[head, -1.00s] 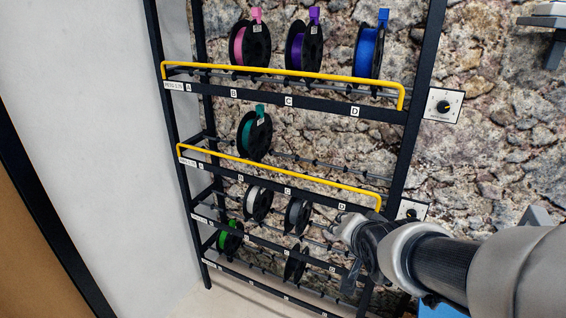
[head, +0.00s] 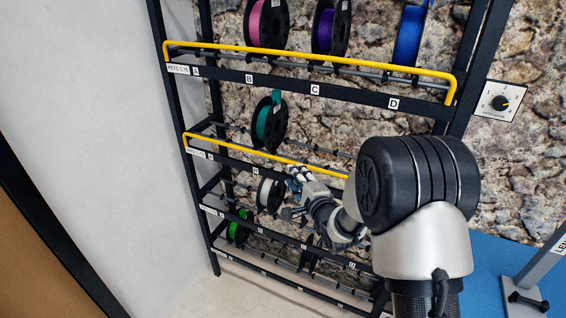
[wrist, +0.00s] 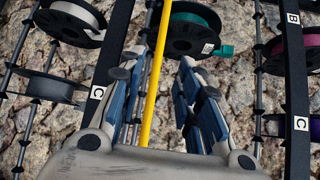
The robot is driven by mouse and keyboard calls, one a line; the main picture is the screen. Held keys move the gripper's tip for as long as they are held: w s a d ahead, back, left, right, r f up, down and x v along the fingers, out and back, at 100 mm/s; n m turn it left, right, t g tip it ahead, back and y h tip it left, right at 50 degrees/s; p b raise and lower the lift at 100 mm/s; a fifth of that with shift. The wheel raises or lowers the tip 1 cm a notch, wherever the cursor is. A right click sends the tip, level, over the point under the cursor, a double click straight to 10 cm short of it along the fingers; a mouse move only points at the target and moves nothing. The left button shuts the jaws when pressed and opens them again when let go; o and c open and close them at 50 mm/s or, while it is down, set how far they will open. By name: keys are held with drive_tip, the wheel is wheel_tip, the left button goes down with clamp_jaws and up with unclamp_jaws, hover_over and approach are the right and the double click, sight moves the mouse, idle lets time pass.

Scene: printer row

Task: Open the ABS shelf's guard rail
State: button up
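The yellow guard rail (head: 238,150) of the second shelf from the top stands raised along the shelf's front, above a black beam; the shelf's name label (head: 196,152) is too small to read. My gripper (head: 294,190) is at the front of this shelf, close to the rail's middle-right part. In the wrist view the rail (wrist: 154,80) runs between the two spread fingers of my gripper (wrist: 158,85), with gaps on both sides. I cannot tell how deep it sits between them. My arm hides the rail's right end in the head view.
A teal spool (head: 268,122) stands behind the rail and is close beyond the fingers. The top shelf has its own raised yellow rail (head: 310,57) and several spools. Lower shelves hold a white spool (head: 270,194) and a green spool (head: 238,229). A dial (head: 499,103) is at right.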

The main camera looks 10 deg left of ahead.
sight(283, 160)
drive_tip(key=b+x, duration=0.2)
drive_tip(key=x, duration=1)
drive_tip(key=shift+c, duration=0.5)
clamp_jaws()
